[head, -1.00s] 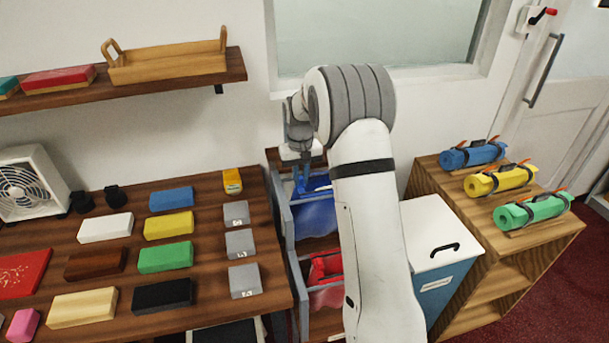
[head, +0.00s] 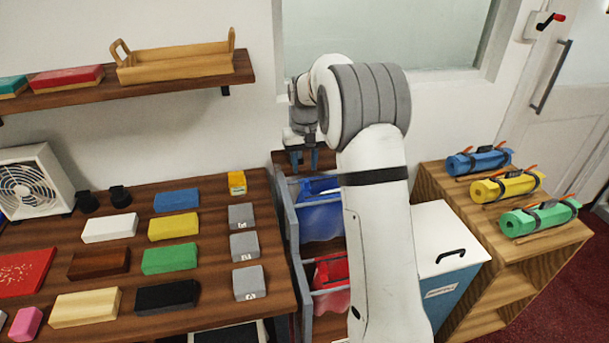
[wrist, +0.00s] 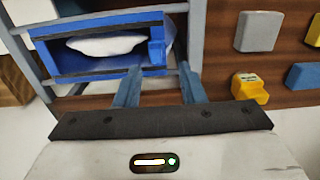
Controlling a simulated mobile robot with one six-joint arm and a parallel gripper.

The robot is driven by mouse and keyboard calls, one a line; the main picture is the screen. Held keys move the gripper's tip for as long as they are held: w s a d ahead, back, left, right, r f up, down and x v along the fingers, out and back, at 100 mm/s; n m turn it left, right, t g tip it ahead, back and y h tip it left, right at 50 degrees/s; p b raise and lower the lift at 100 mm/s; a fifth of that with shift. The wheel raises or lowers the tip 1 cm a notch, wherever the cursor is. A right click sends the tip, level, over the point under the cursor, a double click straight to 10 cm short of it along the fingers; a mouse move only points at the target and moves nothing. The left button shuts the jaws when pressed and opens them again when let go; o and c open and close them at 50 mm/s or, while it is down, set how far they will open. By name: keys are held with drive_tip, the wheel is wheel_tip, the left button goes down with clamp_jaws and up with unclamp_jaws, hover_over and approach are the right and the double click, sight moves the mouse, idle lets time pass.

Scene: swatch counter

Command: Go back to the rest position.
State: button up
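My gripper (head: 304,160) hangs above the rack with the blue bin (head: 318,222), in front of the wall under the window. In the wrist view its two blue fingers (wrist: 160,90) stand apart with nothing between them, so it is open and empty. A red bin (head: 332,272) sits below the blue one in the head view. My arm hides part of the rack.
A wooden counter (head: 215,310) with coloured blocks and a fan (head: 32,184) stands left. A shelf (head: 190,84) with a tray (head: 175,68) is above it.

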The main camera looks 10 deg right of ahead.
drive_tip(key=shift+r, duration=1.2)
